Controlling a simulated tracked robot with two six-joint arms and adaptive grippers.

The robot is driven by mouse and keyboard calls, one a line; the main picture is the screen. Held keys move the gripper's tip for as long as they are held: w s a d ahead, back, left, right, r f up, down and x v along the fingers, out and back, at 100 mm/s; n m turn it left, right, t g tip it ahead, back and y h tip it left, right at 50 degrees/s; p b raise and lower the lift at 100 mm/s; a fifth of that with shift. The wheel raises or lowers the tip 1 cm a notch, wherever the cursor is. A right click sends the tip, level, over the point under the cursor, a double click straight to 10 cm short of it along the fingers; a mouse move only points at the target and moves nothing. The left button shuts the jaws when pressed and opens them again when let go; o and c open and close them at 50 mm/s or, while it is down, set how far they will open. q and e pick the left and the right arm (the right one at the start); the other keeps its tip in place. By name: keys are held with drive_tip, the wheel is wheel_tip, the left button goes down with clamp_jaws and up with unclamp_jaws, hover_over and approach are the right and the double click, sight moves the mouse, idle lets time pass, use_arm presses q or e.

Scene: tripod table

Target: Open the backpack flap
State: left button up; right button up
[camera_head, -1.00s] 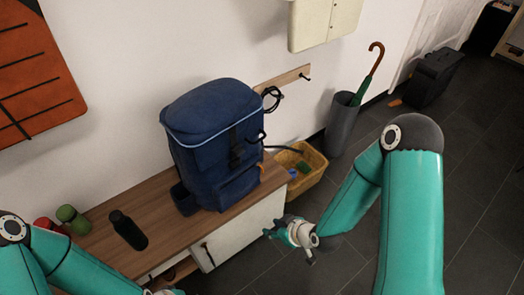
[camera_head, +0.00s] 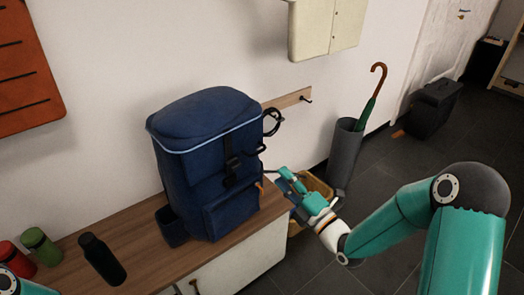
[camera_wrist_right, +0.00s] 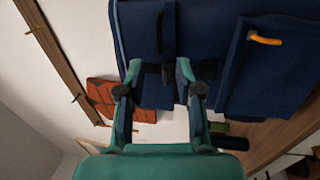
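The navy backpack (camera_head: 205,165) stands upright on the wooden bench. Its flap (camera_head: 205,112), edged with light-blue piping, lies closed over the top. A dark strap with a buckle (camera_head: 232,160) runs down the front. My right gripper (camera_head: 281,178) is in front of the backpack's right side, apart from it in the head view. In the right wrist view its two fingers (camera_wrist_right: 159,66) are spread and empty, with the backpack (camera_wrist_right: 215,50) and a dark strap (camera_wrist_right: 168,30) beyond them. Only part of my left arm shows at the lower left; its gripper is out of frame.
The umbrella stand (camera_head: 343,155) is farther right.

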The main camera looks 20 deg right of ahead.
sight(258, 152)
drive_tip(key=x, duration=1.1)
drive_tip(key=shift+w+r+p, duration=0.1)
drive_tip(key=shift+w+p, duration=0.1)
drive_tip(key=shift+p, duration=0.2)
drive_tip(key=shift+c, duration=0.3)
clamp_jaws()
